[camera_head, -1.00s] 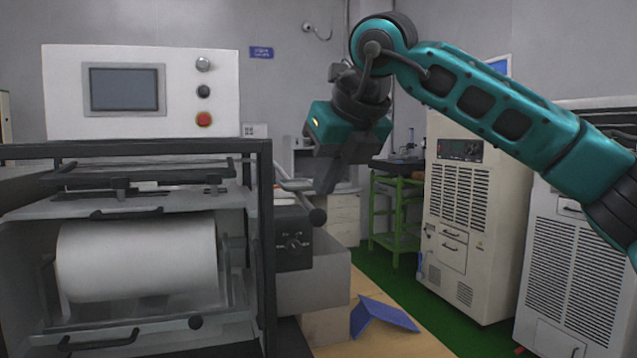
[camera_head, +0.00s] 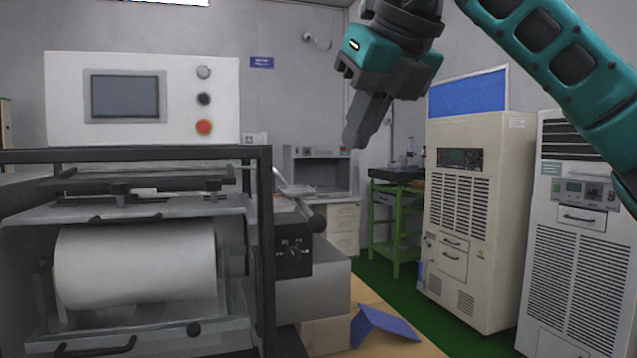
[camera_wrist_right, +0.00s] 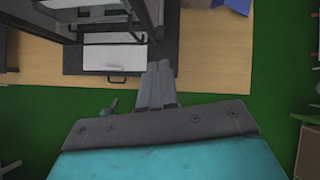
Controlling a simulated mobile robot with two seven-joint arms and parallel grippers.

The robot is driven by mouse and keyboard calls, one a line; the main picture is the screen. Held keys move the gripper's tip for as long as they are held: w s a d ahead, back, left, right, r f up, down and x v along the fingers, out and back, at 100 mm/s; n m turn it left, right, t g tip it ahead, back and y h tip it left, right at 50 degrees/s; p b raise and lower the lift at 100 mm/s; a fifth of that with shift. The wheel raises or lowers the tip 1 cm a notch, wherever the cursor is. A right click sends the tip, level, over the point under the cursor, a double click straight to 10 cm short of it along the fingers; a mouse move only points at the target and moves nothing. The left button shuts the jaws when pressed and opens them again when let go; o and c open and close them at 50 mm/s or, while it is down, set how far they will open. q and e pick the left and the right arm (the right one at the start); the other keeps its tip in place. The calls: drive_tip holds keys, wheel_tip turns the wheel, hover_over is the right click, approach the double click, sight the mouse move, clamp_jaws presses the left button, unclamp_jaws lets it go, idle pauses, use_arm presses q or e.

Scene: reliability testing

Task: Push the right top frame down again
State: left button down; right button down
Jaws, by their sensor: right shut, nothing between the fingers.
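The grey testing machine has a dark outer frame (camera_head: 262,230). A flat dark top frame (camera_head: 150,180) lies level inside it, above a large white roll (camera_head: 135,265). I cannot tell for certain whether this is the right top frame that the task names. My right gripper (camera_head: 355,142) is shut and empty, pointing down in the air to the right of the machine and apart from it. My left gripper is out of view.
A control panel with a screen (camera_head: 125,94) and a red button (camera_head: 204,127) stands above the machine. A black box with a lever (camera_head: 293,250) sits on its right side. A blue folded piece (camera_head: 380,325) lies on the wooden surface. Beige cabinets (camera_head: 465,220) stand at right.

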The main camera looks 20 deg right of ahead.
drive_tip(key=v, duration=0.5)
drive_tip(key=shift+f, duration=0.1)
